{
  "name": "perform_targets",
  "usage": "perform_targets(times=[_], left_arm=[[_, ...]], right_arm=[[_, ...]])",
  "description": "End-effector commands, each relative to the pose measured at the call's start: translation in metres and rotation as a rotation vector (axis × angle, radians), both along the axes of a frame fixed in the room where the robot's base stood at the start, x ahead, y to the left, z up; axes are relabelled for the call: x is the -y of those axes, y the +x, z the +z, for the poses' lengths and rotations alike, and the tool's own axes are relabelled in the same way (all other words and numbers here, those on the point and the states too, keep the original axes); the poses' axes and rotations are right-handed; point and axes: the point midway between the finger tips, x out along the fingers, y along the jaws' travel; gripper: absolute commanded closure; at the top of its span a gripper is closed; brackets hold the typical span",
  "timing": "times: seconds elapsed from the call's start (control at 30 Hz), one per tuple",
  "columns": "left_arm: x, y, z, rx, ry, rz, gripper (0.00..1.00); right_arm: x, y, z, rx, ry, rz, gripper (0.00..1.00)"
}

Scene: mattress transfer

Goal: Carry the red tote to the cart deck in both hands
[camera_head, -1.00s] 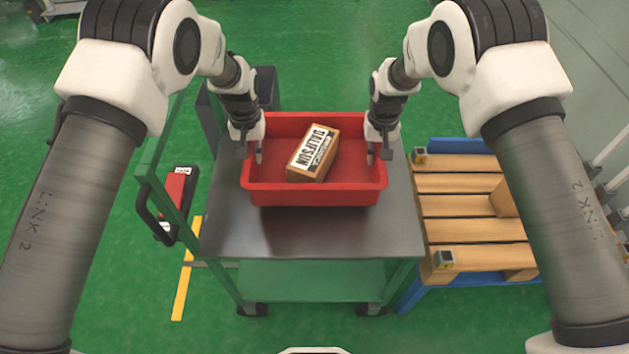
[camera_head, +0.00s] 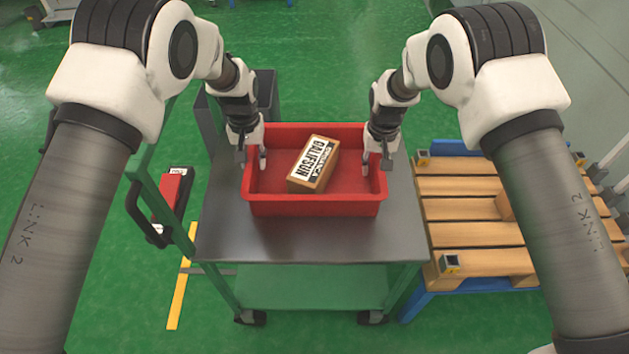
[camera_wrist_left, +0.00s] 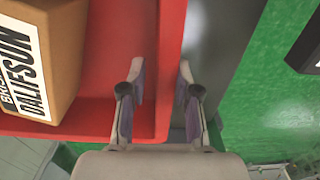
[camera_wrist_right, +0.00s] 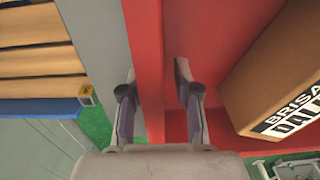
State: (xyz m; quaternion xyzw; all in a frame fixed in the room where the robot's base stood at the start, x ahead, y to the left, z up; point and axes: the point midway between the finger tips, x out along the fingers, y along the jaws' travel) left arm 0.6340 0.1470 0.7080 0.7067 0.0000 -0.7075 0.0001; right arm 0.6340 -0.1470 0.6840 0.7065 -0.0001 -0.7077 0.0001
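The red tote (camera_head: 315,208) sits over the grey cart deck (camera_head: 310,240) and appears to rest on it. A cardboard box (camera_head: 314,164) with a black and white label lies tilted inside it. My left gripper (camera_head: 254,160) is at the tote's left wall, one finger inside and one outside; in the left wrist view its fingers (camera_wrist_left: 160,85) stand apart around the rim (camera_wrist_left: 170,40). My right gripper (camera_head: 376,162) straddles the right wall likewise. In the right wrist view its fingers (camera_wrist_right: 155,85) are open, with a gap on the inner side.
A wooden pallet on a blue base (camera_head: 465,235) stands close to the cart's right. A green cart handle frame (camera_head: 160,215) and a red and black object (camera_head: 172,200) are on the left. Bare deck shows in front of the tote.

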Motion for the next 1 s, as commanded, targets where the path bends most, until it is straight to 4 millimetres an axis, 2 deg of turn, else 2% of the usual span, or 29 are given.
perform_targets(times=[0.2,0.4,0.53,0.63,0.9,1.0], left_arm=[[0.000,0.000,0.058,0.004,0.000,0.000,0.69],[0.000,0.000,0.094,0.002,0.000,0.000,0.69],[0.000,0.000,0.101,0.000,0.000,0.000,0.69],[0.000,0.000,0.101,-0.001,0.000,0.000,0.69],[0.000,0.000,0.100,0.000,0.000,0.000,0.69],[0.000,0.000,0.100,0.000,0.000,0.000,0.69]], right_arm=[[0.000,0.000,0.000,0.000,0.000,0.000,0.69],[0.000,0.000,0.000,0.000,0.000,0.000,0.69],[0.000,0.000,0.005,0.001,0.000,0.000,0.69],[0.000,0.001,0.020,0.002,-0.001,0.000,0.69],[0.000,0.001,0.088,0.004,0.000,0.000,0.69],[0.000,0.000,0.106,0.003,0.000,0.000,0.69]])
